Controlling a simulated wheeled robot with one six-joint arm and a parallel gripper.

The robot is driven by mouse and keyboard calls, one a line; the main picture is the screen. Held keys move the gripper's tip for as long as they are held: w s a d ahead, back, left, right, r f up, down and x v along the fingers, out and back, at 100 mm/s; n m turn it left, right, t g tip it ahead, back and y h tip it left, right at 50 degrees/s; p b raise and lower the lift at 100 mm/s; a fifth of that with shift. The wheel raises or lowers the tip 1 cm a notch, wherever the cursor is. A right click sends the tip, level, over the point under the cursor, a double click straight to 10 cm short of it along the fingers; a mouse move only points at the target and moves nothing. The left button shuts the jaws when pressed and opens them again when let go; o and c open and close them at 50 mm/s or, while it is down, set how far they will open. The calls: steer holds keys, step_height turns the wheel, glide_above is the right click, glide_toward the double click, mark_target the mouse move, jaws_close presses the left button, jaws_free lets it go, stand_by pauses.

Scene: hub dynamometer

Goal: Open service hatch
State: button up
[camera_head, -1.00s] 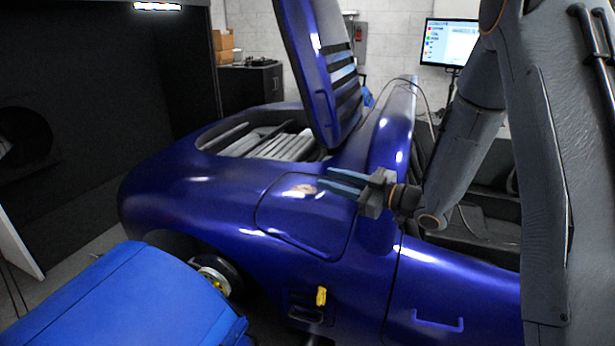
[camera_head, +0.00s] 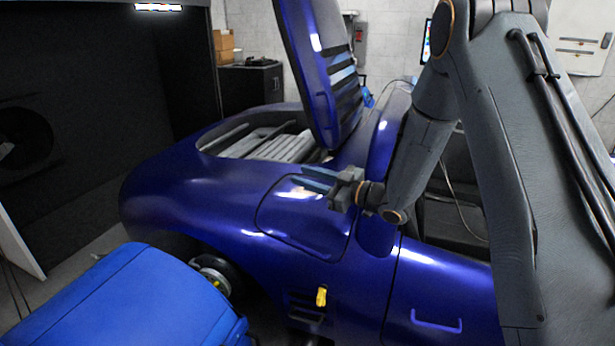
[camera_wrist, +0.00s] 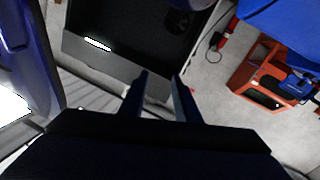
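A blue car body (camera_head: 170,190) fills the middle of the head view. An outlined panel (camera_head: 300,228) on its flank, which looks like the service hatch, lies flush and shut. A yellow handle-like piece (camera_head: 321,296) sits below it by dark slots. A larger slatted lid (camera_head: 318,75) stands raised over the open bay. My gripper (camera_head: 304,178) hangs over or just above the panel's upper edge, fingers pointing left. In the wrist view my gripper (camera_wrist: 161,82) shows two fingers apart with nothing between them. Any contact with the body cannot be told.
A blue padded cover (camera_head: 130,300) and a wheel hub (camera_head: 213,277) are at lower left. A blue bar handle (camera_head: 437,322) is at lower right. A dark enclosure (camera_head: 80,120) stands at left. The wrist view shows an orange case (camera_wrist: 258,82) on the floor.

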jaws_close()
stand_by(1.3)
jaws_free()
steer(key=b+v, duration=0.2)
steer(key=v, duration=0.6)
steer(key=shift+a, duration=0.1)
